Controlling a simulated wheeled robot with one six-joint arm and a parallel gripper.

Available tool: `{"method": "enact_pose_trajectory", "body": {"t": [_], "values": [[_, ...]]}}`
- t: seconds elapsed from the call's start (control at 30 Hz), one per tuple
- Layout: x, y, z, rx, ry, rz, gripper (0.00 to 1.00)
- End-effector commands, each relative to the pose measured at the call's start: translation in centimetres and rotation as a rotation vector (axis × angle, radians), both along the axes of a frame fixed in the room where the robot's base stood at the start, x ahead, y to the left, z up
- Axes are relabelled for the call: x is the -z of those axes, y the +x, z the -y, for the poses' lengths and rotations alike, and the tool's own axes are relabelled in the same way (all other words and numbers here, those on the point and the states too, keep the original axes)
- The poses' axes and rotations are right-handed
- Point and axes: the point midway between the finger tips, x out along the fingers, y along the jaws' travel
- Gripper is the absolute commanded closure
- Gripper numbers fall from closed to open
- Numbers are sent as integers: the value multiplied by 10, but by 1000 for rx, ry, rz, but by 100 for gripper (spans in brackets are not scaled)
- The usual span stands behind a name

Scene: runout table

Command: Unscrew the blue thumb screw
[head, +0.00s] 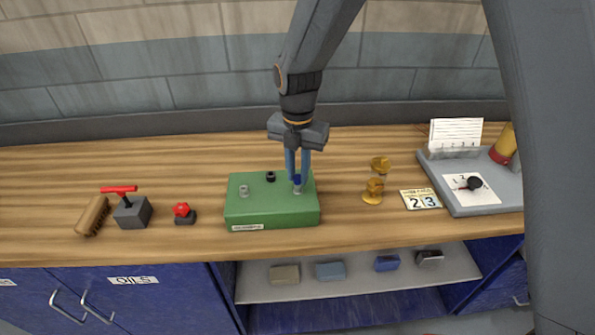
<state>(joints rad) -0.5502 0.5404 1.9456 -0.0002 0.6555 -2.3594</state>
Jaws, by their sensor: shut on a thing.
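My gripper (298,167) points down over the right side of a green block (270,211) on the wooden table. Its fingers are shut on the blue thumb screw (297,180), which shows only in part between and below the fingertips. The screw stands upright at the block's top, with a grey part under its head. I cannot tell how far its thread sits in the block. A grey screw (243,190) and a black screw (270,176) stand on the same block, to the left of my gripper.
Table between block and red knob is clear.

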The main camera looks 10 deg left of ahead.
Motion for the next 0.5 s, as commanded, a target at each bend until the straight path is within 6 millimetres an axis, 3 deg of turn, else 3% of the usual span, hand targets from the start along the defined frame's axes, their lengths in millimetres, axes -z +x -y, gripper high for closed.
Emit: {"method": "enact_pose_trajectory", "body": {"t": [0.5], "values": [[0, 0, 0, -200, 0, 0, 100]]}}
